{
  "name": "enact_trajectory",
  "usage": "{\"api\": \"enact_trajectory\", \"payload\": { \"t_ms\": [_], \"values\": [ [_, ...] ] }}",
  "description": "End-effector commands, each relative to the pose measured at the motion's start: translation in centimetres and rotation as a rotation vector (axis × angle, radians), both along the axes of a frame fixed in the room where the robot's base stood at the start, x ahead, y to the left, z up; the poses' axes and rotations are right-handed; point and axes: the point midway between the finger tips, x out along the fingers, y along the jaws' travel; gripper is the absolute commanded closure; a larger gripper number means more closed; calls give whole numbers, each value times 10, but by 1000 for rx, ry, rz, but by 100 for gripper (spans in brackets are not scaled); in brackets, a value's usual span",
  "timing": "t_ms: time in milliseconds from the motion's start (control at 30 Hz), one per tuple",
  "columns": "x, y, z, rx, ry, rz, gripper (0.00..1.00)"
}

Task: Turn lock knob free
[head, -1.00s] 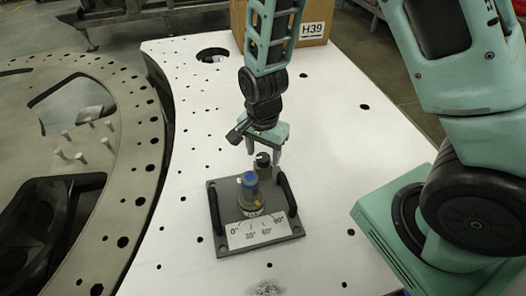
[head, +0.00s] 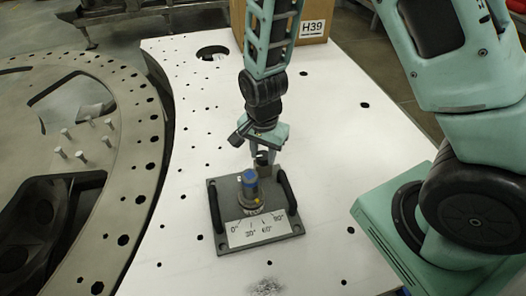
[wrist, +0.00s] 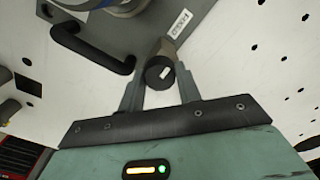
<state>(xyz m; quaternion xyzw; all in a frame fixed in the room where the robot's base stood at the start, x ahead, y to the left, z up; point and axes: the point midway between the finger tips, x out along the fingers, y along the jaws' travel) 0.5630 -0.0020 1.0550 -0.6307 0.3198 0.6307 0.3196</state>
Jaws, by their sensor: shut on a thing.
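The lock knob (head: 262,161) is a small dark knob at the back of the grey turret plate (head: 223,192). In the wrist view the knob (wrist: 158,73) shows its round black end with a small white mark. My gripper (head: 262,157) reaches down from above, one finger on each side of the knob, shut on it; its fingers (wrist: 160,87) also show in the wrist view. A blue-capped post (head: 249,180) stands just in front of the knob. A scale label (head: 258,229) reads 0° to 90°. The lower part of the knob is partly hidden.
Two black handles (head: 215,207) (head: 287,191) stand on either side of the post. The plate lies on a white table (head: 330,170) with holes, mostly clear. A grey metal ring (head: 135,165) is at left. A cardboard box (head: 318,20) stands at the back.

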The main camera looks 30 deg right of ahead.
Motion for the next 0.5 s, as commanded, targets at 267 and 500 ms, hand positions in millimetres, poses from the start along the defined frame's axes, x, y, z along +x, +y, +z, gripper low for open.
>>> {"api": "enact_trajectory", "payload": {
  "t_ms": [267, 500],
  "values": [
    [1, 0, 0, 1, -1, 172, 89],
    [1, 0, -1, 1, -2, 397, 89]
  ]
}}
